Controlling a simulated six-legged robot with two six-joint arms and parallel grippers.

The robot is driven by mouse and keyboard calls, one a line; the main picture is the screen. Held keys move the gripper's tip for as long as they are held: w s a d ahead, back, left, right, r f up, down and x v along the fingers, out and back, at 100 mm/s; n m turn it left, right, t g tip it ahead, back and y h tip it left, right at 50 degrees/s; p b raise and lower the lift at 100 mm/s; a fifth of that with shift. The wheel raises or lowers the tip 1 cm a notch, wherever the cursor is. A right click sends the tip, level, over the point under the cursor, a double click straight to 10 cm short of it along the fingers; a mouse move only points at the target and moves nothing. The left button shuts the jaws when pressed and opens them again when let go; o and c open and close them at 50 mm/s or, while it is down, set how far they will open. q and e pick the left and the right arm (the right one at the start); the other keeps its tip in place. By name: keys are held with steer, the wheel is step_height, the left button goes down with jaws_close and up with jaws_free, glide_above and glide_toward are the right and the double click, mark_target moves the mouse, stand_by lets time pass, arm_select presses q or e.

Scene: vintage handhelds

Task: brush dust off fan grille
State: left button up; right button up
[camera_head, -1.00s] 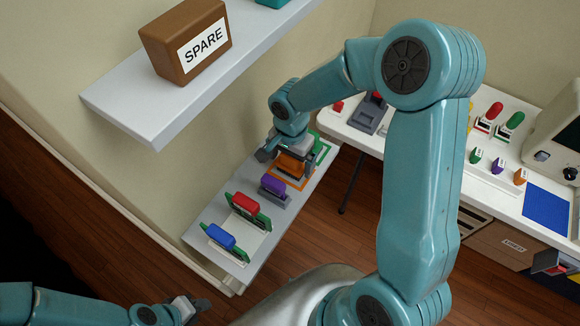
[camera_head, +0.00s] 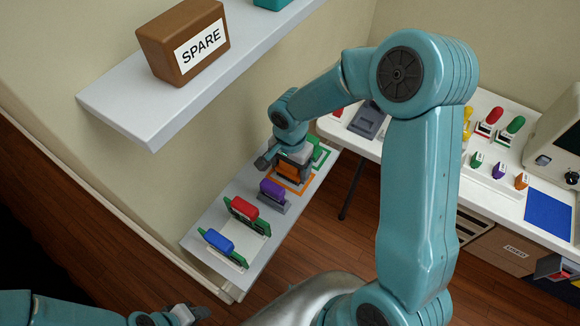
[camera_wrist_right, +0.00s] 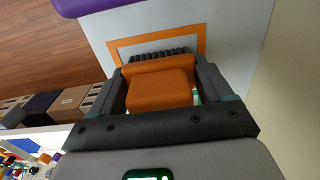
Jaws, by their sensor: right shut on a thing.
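My right gripper (camera_head: 291,166) is shut on an orange block-shaped handle (camera_wrist_right: 160,88), with one finger on each side. The block is over an orange outlined square (camera_wrist_right: 204,42) on the lower grey-white shelf. A dark ridged row (camera_wrist_right: 160,56) shows beside the block in the right wrist view; I cannot tell whether it is bristles or part of a holder. My left gripper (camera_head: 188,315) is at the bottom left, away from the shelf, and too small to read. I cannot make out a fan grille or dust.
A purple block (camera_head: 272,190) on a grey holder, a red block (camera_head: 244,207) and a blue block (camera_head: 219,241) stand along the same shelf. A green outline (camera_head: 322,155) lies beyond. An upper shelf (camera_head: 125,110) bears the SPARE box (camera_head: 187,42). A white table (camera_head: 395,150) stands right.

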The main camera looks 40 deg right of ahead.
steer(key=shift+r+p, duration=1.3)
steer(key=shift+r, duration=1.15)
